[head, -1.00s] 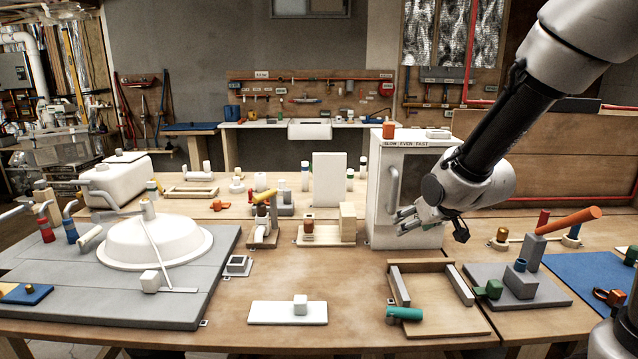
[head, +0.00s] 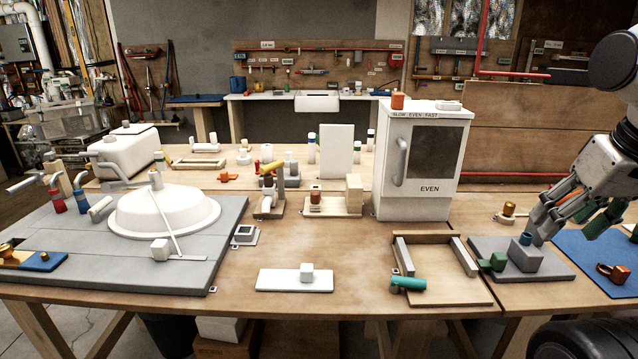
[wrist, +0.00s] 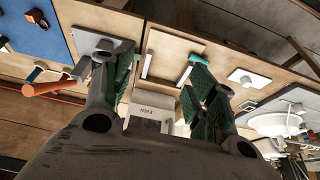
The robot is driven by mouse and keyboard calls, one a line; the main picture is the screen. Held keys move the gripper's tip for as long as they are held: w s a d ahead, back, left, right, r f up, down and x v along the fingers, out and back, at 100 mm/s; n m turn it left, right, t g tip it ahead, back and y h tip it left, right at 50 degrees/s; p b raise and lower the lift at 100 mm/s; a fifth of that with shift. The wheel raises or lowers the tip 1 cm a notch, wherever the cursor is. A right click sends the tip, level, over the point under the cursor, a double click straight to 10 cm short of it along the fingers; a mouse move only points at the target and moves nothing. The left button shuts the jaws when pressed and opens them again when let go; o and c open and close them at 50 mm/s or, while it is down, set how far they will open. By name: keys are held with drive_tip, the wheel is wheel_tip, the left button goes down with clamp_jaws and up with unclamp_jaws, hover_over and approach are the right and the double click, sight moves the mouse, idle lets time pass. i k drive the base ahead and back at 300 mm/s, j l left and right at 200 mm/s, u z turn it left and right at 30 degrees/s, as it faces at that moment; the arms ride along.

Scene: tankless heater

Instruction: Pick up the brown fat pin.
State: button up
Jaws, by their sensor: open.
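No thing is labelled as the brown fat pin, and I cannot tell for certain which it is. A short brown pin (head: 315,195) stands on a small wooden stand in the middle of the table. A copper-brown piece (head: 612,271) lies on the blue mat at the right.
The white cabinet (head: 424,215) with an orange cylinder (head: 397,101) on top stands left of my gripper. The grey block (head: 526,258), wooden tray (head: 443,287) and blue mat (head: 590,262) lie along the right front.

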sight(314, 194)
drive_tip(key=i+j, duration=0.15)
drive_tip(key=j, duration=0.15)
drive_tip(key=i+j, duration=0.15)
drive_tip(key=j, duration=0.15)
drive_tip(key=i+j, duration=0.15)
drive_tip(key=j, duration=0.2)
drive_tip(key=i+j, duration=0.1)
drive_tip(key=j, duration=0.2)
